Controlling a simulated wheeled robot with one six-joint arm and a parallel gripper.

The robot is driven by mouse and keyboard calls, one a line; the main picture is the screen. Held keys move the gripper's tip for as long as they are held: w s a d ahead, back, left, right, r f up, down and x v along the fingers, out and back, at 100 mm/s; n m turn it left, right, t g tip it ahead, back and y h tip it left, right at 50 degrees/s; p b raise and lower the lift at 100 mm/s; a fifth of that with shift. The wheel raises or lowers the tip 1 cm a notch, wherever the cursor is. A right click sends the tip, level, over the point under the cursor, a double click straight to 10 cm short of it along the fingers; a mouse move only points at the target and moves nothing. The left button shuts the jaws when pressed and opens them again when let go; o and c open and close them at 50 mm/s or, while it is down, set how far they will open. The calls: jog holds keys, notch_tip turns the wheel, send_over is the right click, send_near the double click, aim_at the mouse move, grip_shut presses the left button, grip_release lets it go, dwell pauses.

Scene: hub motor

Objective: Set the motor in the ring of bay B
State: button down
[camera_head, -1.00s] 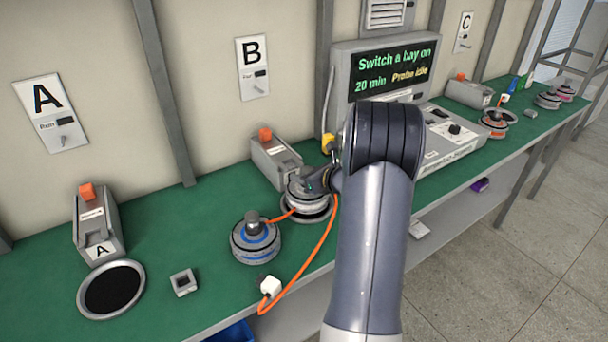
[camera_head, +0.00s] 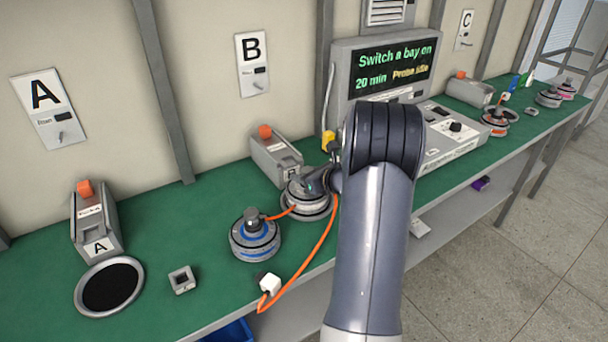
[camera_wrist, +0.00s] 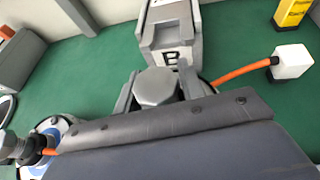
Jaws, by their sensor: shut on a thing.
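The held motor (camera_head: 294,207) is a grey disc-shaped hub with an orange cable. It sits at the ring of bay B (camera_head: 318,216), in front of the bay B box (camera_head: 276,157). In the head view the motor looks lower over the ring, but my arm hides part of it and I cannot tell if it is fully seated. My gripper (camera_wrist: 156,92) is shut on the motor's grey top knob (camera_wrist: 155,87). The cable runs to a white plug (camera_wrist: 292,62) in the wrist view. The box marked B (camera_wrist: 168,38) stands just beyond the fingers.
A blue-banded motor (camera_head: 255,240) stands close left of bay B. A white plug (camera_head: 270,284) with orange cable lies at the front. Bay A's ring (camera_head: 108,287) is empty, with a small grey socket block (camera_head: 182,280) beside it. A display console (camera_head: 385,70) stands behind right.

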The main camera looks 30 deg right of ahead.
jog(key=shift+f, duration=0.15)
jog(key=c, duration=1.2)
grip_release()
jog(key=o, duration=0.4)
jog(key=shift+f, duration=0.1)
jog(key=shift+s+f, duration=0.1)
jog(key=shift+f, duration=0.1)
jog(key=v, duration=1)
jog(key=shift+s+r+b, duration=0.3)
jog(key=shift+s+b, duration=0.05)
